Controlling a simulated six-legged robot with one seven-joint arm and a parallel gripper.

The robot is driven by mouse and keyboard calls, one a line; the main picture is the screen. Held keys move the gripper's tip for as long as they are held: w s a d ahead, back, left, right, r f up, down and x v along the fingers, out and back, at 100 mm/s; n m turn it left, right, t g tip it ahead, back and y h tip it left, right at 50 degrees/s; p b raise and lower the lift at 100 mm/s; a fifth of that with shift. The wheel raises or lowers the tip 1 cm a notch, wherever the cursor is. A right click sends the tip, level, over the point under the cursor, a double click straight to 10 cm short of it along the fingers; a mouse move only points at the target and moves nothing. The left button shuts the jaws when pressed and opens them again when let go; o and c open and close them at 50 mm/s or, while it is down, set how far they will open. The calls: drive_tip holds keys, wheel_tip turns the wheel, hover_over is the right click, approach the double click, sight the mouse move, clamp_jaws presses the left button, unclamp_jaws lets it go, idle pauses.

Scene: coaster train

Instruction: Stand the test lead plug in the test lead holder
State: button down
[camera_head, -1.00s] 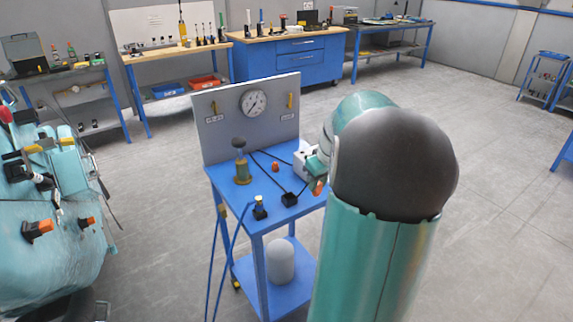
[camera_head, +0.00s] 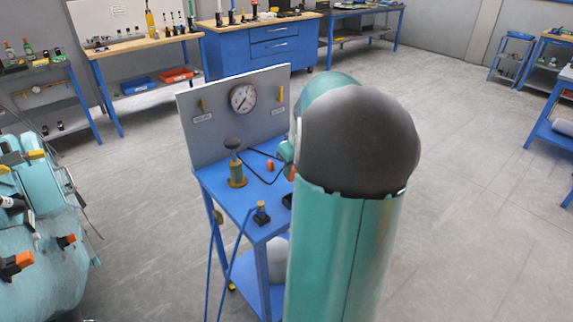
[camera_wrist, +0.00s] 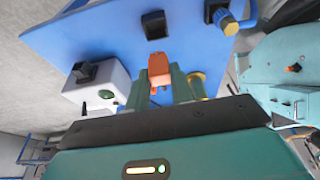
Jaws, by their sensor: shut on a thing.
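My gripper (camera_wrist: 161,84) is shut on an orange block-shaped piece, which I take to be the test lead plug (camera_wrist: 159,67). The plug sticks out past the fingertips over the blue bench top; a bit of orange also shows beside my arm in the head view (camera_head: 291,174). A small black block with a dark recessed top, likely the test lead holder (camera_wrist: 153,24), sits on the bench top ahead of the plug, apart from it in the picture. In the head view my arm covers much of this block (camera_head: 287,200). The height of the plug above it is unclear.
The blue cart top (camera_head: 230,198) also carries a brass-based post with a dark knob (camera_head: 237,172), a small red piece (camera_head: 270,165), a black block with a blue-yellow fitting (camera_head: 261,213), and a white box (camera_wrist: 97,88). A gauge panel (camera_head: 235,115) stands behind.

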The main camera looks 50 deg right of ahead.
drive_tip(key=shift+w, duration=0.3)
drive_tip(key=shift+s, duration=0.35)
drive_tip(key=shift+w+f, duration=0.1)
drive_tip(key=shift+w, duration=0.2)
drive_tip(key=shift+s+f, duration=0.3)
drive_tip(key=shift+f, duration=0.25)
drive_tip(key=shift+w+f, duration=0.15)
drive_tip(key=shift+f, duration=2.05)
drive_tip(key=shift+f, duration=1.6)
